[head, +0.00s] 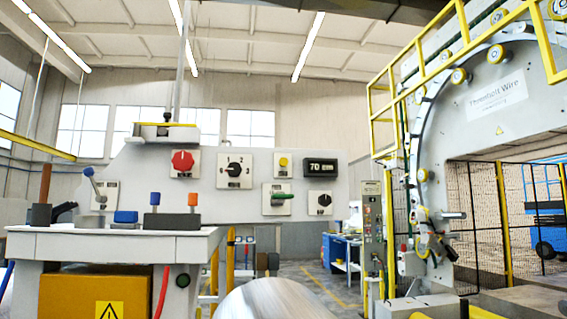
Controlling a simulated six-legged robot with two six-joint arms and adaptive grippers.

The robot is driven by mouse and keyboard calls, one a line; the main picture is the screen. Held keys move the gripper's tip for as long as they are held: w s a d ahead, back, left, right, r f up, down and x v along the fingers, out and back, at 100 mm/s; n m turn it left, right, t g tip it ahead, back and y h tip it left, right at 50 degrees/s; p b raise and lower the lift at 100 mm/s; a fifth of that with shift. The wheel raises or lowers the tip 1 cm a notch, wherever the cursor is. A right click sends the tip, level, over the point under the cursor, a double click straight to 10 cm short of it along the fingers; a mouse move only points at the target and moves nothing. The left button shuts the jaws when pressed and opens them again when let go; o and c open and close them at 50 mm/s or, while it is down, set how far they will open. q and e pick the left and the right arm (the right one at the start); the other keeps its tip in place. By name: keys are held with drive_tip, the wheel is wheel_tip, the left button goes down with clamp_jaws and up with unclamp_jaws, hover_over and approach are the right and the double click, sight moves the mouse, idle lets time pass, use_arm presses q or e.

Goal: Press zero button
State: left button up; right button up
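A light grey control panel (150,185) stands upright ahead of me. It carries a small round yellow button (283,161) on a white plate, just left of a black display (320,168) that appears to read about 70. Any label on the yellow button is too small to read, so I cannot tell if it is the zero button. Neither of my grippers shows in the head view.
The panel also holds a red knob (182,160), a numbered dial (234,169), a green switch (282,196) and a black knob (324,198). A grey table (110,240) stands at left, a shiny metal cylinder (270,302) below, a yellow-railed wrapping machine (480,110) at right.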

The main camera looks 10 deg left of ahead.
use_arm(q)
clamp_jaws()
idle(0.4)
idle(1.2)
